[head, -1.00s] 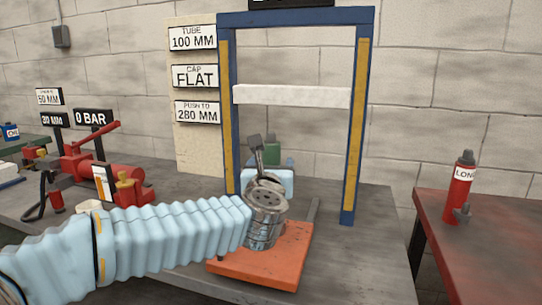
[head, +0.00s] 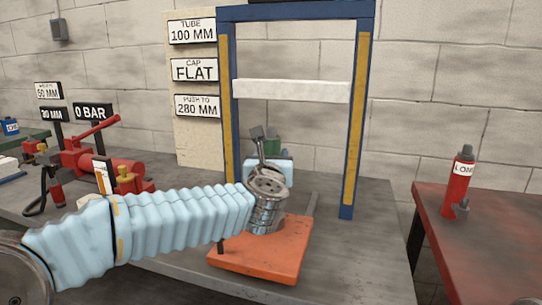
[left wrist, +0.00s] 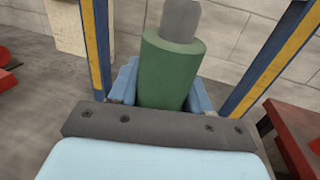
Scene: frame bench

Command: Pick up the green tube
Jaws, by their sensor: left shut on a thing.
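The green tube (left wrist: 168,75) stands between the two blue fingers of my left gripper (left wrist: 160,90) in the left wrist view, with a grey cap (left wrist: 180,20) on its end. My left gripper is shut on it. In the head view a small part of the green tube (head: 272,145) shows behind my wrist, and most of it is hidden. My left arm reaches in from the left, over the orange plate. Whether the tube touches a surface below cannot be told. My right gripper is not in view.
A blue press frame (head: 228,110) with yellow strips and a white crossbar (head: 290,91) stands behind my gripper. An orange plate (head: 265,262) lies on the grey bench. Red pump gear (head: 95,165) is at left. A red cylinder (head: 460,185) stands on the red table (head: 500,240).

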